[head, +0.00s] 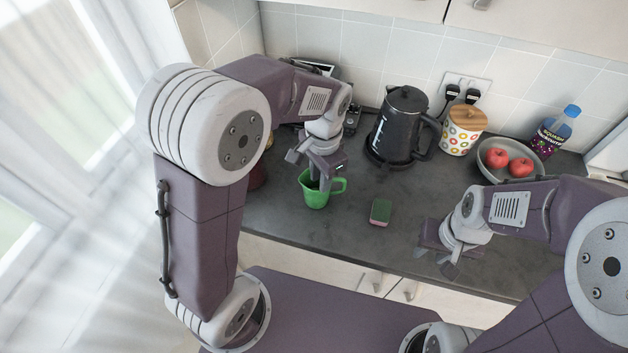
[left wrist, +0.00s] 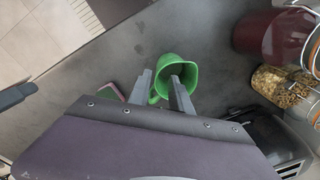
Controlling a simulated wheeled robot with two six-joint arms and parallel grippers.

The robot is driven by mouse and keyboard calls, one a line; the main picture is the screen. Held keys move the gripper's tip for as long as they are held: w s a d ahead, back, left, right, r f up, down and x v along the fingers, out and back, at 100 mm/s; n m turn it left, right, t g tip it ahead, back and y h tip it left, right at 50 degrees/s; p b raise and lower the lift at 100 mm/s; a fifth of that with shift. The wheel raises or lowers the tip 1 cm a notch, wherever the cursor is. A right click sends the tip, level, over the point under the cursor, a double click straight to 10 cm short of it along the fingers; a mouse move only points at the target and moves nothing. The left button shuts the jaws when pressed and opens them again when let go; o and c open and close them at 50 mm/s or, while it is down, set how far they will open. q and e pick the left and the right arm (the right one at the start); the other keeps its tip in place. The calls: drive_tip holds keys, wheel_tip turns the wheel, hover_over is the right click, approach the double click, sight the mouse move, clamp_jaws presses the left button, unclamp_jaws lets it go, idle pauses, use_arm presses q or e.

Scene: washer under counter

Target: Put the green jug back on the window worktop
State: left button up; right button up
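The green jug (head: 315,192) stands upright on the dark worktop (head: 340,243), its handle to the right in the head view. My left gripper (head: 322,182) points down over the jug. The left wrist view shows its two fingers apart, with the jug (left wrist: 176,70) between and beyond them. One finger overlaps the jug's mouth and the other is beside the handle; I cannot tell whether either touches. My right gripper (head: 436,262) is empty, its fingers apart, above the worktop's front edge at the right.
A green and pink sponge (head: 380,212) lies right of the jug. A black kettle (head: 402,127), a dotted canister (head: 463,130), a fruit bowl (head: 508,160) and a squash bottle (head: 557,130) stand behind. The worktop's middle front is clear.

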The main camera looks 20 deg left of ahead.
use_arm(q)
drive_tip(key=s+a+f+n, duration=0.6)
drive_tip(key=s+a+n, duration=0.1)
drive_tip(key=s, duration=0.3)
drive_tip(key=shift+a+n+t+h, duration=0.3)
drive_tip(key=shift+a+n+t, duration=0.1)
drive_tip(key=shift+n, duration=0.4)
drive_tip(key=shift+r, duration=0.2)
